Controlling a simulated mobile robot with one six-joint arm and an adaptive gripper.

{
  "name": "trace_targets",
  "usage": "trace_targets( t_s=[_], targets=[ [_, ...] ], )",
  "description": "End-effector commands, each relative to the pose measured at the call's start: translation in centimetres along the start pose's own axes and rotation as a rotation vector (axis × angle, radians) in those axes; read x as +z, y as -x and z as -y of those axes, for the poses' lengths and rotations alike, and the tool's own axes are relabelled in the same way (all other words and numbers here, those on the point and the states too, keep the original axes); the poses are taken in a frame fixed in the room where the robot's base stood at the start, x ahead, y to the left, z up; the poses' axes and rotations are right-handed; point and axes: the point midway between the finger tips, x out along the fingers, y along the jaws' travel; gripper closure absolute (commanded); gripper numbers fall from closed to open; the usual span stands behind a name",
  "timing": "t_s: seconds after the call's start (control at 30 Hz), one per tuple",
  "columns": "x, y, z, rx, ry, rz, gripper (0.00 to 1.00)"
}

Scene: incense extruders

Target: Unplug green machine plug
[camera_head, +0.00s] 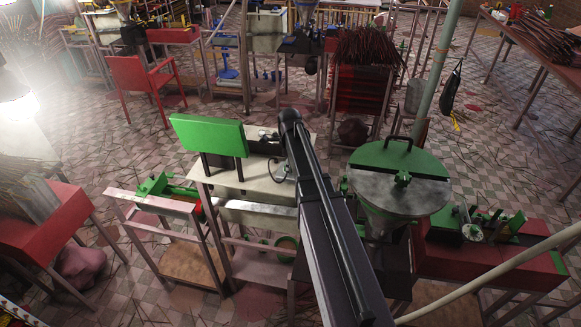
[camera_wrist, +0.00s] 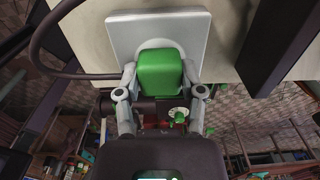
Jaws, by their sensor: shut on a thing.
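In the wrist view, a green plug (camera_wrist: 160,72) sits against a pale square socket plate (camera_wrist: 118,32). My gripper (camera_wrist: 161,80) has one finger on each side of the plug and is shut on it. I cannot tell whether there is a gap between plug and plate. A dark cable (camera_wrist: 70,74) curves in from the left towards the plug. My arm hides most of the gripper there, and the plug cannot be made out.
A large round machine with a green half lid (camera_head: 385,158) stands right of my arm. A red bench with a small green machine (camera_head: 480,225) is further right. A metal frame (camera_head: 165,230) stands at left, and a red table (camera_head: 45,225) beyond it. Tiled floor lies between.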

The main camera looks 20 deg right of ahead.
Motion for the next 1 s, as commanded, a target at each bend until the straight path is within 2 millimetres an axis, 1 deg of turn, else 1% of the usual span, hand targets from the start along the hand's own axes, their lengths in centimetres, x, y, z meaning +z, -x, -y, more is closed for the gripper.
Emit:
trace_targets(
  t_s=[0.27, 1.0],
  targets=[
    [0.0, 0.3, -0.1, 0.001, 0.000, 0.000, 1.00],
    [0.1, 2.4, -0.1, 0.000, 0.001, 0.000, 1.00]
  ],
)
